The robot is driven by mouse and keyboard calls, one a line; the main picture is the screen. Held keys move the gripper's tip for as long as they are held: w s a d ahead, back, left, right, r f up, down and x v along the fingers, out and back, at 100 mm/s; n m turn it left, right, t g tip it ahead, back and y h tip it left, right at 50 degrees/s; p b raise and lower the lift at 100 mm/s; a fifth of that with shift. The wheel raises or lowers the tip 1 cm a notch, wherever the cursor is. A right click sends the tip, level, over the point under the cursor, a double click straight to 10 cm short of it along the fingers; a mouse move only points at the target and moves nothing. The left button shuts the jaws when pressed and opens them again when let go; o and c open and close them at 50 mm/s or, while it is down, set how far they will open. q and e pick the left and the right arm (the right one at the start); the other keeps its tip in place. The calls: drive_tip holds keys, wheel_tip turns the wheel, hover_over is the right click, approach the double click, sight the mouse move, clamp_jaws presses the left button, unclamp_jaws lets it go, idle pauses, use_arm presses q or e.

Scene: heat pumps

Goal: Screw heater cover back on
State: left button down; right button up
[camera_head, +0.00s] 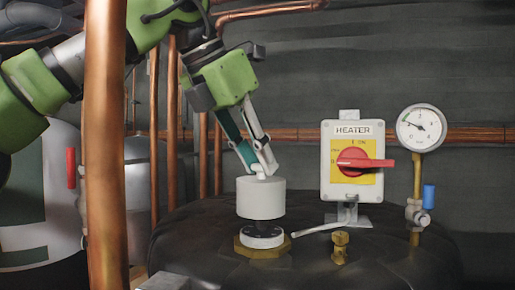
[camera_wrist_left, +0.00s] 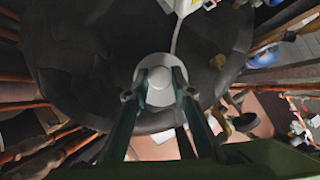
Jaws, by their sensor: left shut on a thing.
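The heater cover (camera_head: 261,200) is a white cylinder. It stands upright just above a black and white fitting (camera_head: 262,238) with a brass hex base on top of the dark tank. My left gripper (camera_head: 262,170) comes from above and is shut on the knob at the top of the cover. In the left wrist view, the round cover (camera_wrist_left: 158,85) lies between the two fingertips (camera_wrist_left: 158,92). My right gripper is not in view.
A heater switch box (camera_head: 352,160) with a red handle and a pressure gauge (camera_head: 421,128) stand to the right. A brass valve (camera_head: 340,246) sits on the dark tank (camera_head: 400,250). A thick copper pipe (camera_head: 106,150) rises at the left in front of my arm.

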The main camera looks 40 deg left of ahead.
sight(256, 179)
use_arm(q)
drive_tip(key=shift+w+f, duration=0.1)
drive_tip(key=shift+f, duration=0.05)
idle(0.8)
drive_tip(key=shift+f+b, duration=0.6)
drive_tip(key=shift+f, duration=0.2)
drive_tip(key=shift+f, duration=0.2)
idle(0.4)
drive_tip(key=shift+f+b, duration=0.4)
drive_tip(key=shift+f, duration=0.05)
drive_tip(key=shift+d+f, duration=0.1)
idle(0.4)
drive_tip(key=shift+f, duration=0.5)
idle(0.9)
